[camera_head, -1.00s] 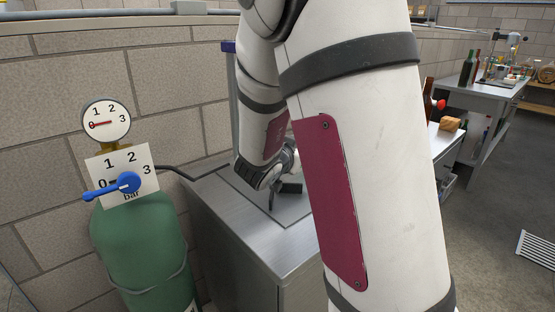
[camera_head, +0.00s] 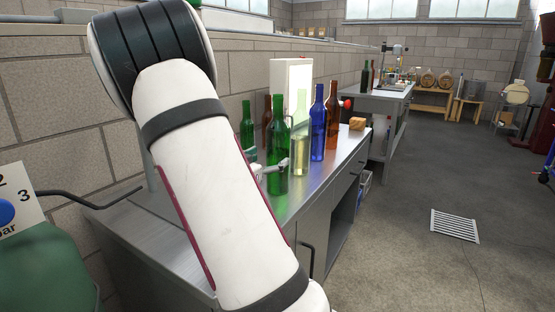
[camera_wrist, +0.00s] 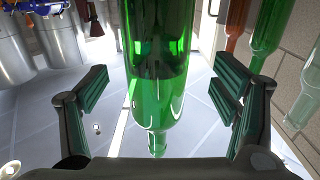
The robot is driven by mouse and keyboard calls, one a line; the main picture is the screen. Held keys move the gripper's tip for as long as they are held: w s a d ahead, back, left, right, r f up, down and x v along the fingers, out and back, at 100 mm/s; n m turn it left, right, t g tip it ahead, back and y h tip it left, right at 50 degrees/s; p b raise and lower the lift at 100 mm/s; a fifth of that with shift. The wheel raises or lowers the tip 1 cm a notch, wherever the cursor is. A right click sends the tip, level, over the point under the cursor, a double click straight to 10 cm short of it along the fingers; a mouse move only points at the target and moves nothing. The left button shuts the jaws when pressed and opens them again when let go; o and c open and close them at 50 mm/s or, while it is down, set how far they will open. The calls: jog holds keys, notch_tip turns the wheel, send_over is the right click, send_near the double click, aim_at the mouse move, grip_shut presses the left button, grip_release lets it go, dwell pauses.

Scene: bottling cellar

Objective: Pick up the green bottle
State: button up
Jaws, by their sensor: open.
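A tall green bottle (camera_head: 278,150) stands upright near the front of the metal bench. In the wrist view the same green bottle (camera_wrist: 158,75) fills the middle, between the two spread fingers of my gripper (camera_wrist: 162,88). Clear gaps show on both sides of the glass, so the jaws are open and not closed on it. In the head view my gripper (camera_head: 270,169) is at the bottle's lower body, partly hidden by my arm. A second, smaller-looking green bottle (camera_head: 247,130) stands behind and to the left.
A clear yellowish bottle (camera_head: 301,150), a blue bottle (camera_head: 318,125) and a brown bottle (camera_head: 332,120) stand to the right. Another brown bottle (camera_head: 267,118) and a white light panel (camera_head: 291,78) are behind. A cork-coloured block (camera_head: 357,124) lies near the bench's far end.

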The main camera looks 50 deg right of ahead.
aim_at(278, 143)
jog(key=d, duration=0.1)
jog(key=d+b, duration=0.1)
jog(key=d, duration=0.2)
jog(key=shift+d+f, duration=0.2)
jog(key=shift+f, duration=0.2)
jog(key=shift+d+b, duration=0.3)
jog(key=shift+d, duration=0.1)
jog(key=shift+r, duration=0.15)
jog(key=c, duration=1.7)
jog(key=shift+r, duration=0.45)
notch_tip(278, 143, up, 3)
jog(key=shift+p, duration=0.9)
jog(key=s+a+p, duration=0.1)
jog(key=s+a, duration=0.2)
jog(key=a, duration=0.1)
jog(key=s+a+p, duration=0.1)
jog(key=s+a, duration=0.2)
jog(key=a, duration=0.1)
jog(key=s+a+r+p, duration=0.1)
jog(key=s+a, duration=0.3)
jog(key=shift+a, duration=0.25)
